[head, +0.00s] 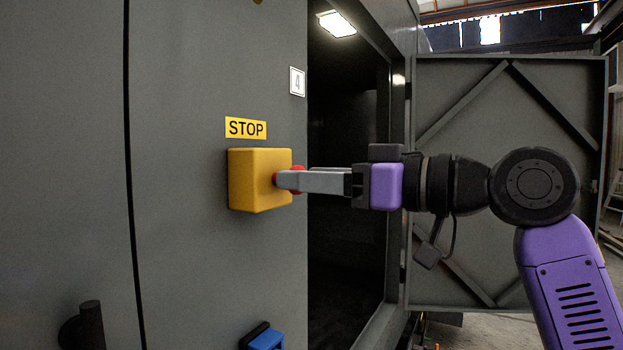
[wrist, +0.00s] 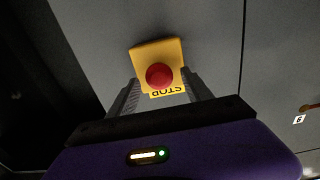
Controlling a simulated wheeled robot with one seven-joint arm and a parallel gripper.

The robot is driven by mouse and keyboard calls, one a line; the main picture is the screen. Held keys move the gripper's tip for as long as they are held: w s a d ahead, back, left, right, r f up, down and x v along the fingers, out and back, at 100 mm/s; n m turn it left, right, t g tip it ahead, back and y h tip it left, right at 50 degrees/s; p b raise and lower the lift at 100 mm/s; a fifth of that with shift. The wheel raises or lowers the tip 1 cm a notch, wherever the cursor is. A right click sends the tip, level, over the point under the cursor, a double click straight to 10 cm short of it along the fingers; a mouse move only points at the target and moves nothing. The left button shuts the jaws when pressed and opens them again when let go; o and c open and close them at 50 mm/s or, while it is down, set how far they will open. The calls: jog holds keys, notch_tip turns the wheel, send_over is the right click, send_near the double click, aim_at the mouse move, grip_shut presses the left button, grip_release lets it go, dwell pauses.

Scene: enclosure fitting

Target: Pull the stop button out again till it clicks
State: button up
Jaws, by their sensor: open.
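The red stop button (wrist: 159,76) sits on a yellow box (head: 258,180) fixed to the grey cabinet front, under a yellow STOP label (head: 246,128). In the head view the button (head: 298,180) is mostly hidden behind my gripper's fingers. My gripper (head: 284,180) points level at the box, its fingertips close to the box's front and beside the button. In the wrist view the fingers of my gripper (wrist: 163,88) stand apart, one on each side of the button, with gaps between. Whether the button is pressed in cannot be told.
To the right of the box is a dark open cabinet bay (head: 345,150) with its door (head: 500,90) swung wide behind my arm. A black handle (head: 90,325) and a blue-and-black part (head: 262,337) stick out below. A plate marked 4 (head: 297,82) is above.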

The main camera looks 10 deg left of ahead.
jog(key=b+v, duration=0.1)
jog(key=v, duration=0.6)
jog(key=shift+d, duration=0.3)
jog(key=shift+s, duration=0.1)
